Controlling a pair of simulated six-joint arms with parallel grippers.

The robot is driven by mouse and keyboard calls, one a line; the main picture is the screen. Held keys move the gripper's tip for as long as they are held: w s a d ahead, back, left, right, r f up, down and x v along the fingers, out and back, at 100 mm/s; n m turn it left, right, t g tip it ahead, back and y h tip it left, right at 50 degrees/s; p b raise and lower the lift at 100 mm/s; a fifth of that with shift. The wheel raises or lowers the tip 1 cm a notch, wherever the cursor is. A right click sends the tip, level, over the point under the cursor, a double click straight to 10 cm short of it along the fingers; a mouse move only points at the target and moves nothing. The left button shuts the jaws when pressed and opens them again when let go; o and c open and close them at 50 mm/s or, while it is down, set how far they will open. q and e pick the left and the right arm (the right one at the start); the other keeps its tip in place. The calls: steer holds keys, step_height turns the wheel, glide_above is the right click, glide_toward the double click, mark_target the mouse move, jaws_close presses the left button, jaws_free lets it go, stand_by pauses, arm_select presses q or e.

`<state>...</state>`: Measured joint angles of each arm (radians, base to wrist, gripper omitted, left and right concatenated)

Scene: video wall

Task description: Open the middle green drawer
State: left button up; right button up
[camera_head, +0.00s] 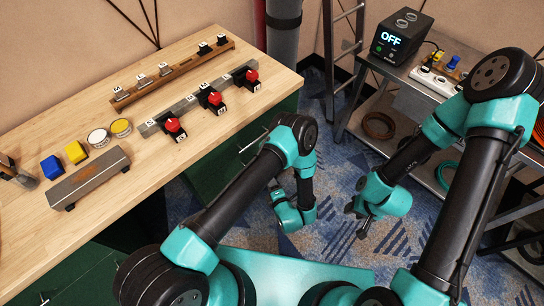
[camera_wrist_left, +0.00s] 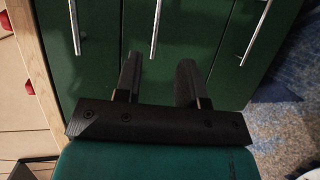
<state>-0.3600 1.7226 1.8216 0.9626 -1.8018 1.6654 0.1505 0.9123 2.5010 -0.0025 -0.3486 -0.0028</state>
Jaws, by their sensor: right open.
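The green drawers show in the left wrist view with three parallel silver handles. The middle green drawer (camera_wrist_left: 185,35) has the centre handle (camera_wrist_left: 156,25), and its front looks flush with the others. My left gripper (camera_wrist_left: 158,57) is open and empty, its black fingers pointing at this drawer front. The handle's near end lies between the fingertips in the picture; I cannot tell the gap in depth. In the head view my left gripper (camera_head: 273,186) is low beside the green cabinet (camera_head: 232,150), partly hidden by my arm. My right gripper (camera_head: 356,221) is open and empty over the carpet.
The wooden workbench (camera_head: 70,128) above the drawers carries red switches (camera_head: 212,98), coloured buttons (camera_head: 76,152) and a grey box (camera_head: 90,178). A metal cart (camera_head: 412,82) with an "OFF" display unit (camera_head: 401,38) stands at the right.

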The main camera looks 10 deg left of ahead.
stand_by(0.4)
arm_select(q)
steer(key=x, duration=1.7)
steer(key=shift+w, duration=0.2)
jaws_close()
